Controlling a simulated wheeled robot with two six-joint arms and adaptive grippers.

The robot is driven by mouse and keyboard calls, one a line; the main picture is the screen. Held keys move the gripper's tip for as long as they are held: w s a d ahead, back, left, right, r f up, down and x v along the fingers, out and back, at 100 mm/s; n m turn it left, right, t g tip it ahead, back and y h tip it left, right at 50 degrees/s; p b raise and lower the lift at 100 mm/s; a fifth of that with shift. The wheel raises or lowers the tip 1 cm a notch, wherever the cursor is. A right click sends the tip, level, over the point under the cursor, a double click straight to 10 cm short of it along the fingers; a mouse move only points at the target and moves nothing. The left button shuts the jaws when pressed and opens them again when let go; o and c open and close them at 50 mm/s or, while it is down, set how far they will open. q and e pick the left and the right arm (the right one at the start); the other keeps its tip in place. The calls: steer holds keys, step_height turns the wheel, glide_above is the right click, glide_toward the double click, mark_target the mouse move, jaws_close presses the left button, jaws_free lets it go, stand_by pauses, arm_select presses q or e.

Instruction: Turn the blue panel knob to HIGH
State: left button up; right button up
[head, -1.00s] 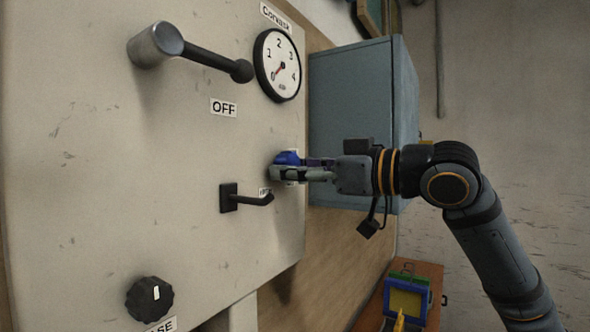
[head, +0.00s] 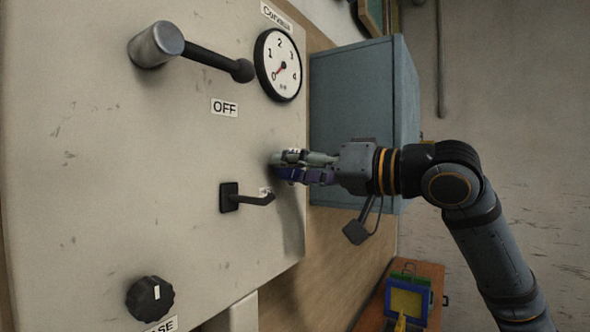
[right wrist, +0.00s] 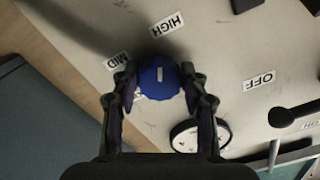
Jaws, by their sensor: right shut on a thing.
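The blue knob (right wrist: 157,84) sits on the pale panel (head: 110,190) and shows between my fingers in the right wrist view. Its short white mark lies near its top edge, towards the HIGH label (right wrist: 167,25). The MID label (right wrist: 117,61) is at its upper left. My right gripper (head: 285,166) is shut on the knob, one finger on each side. In the head view the fingers hide nearly all of the knob. My left gripper is not in view.
A small black lever (head: 245,198) juts from the panel close to the right gripper. A gauge (head: 278,65), a large lever (head: 205,57) and a black knob (head: 150,299) are also on the panel. A blue-grey cabinet (head: 350,95) stands behind the gripper.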

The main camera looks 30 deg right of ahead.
steer(key=shift+a+f, duration=0.1)
steer(key=shift+f, duration=0.05)
stand_by(0.3)
steer(key=o, duration=1.1)
steer(key=shift+s, duration=0.1)
steer(key=shift+r, duration=0.3)
step_height(320, 180, up, 9)
steer(key=shift+r, duration=0.35)
steer(key=shift+o, duration=0.2)
steer(key=shift+d+f, duration=0.1)
steer(key=shift+d, duration=0.1)
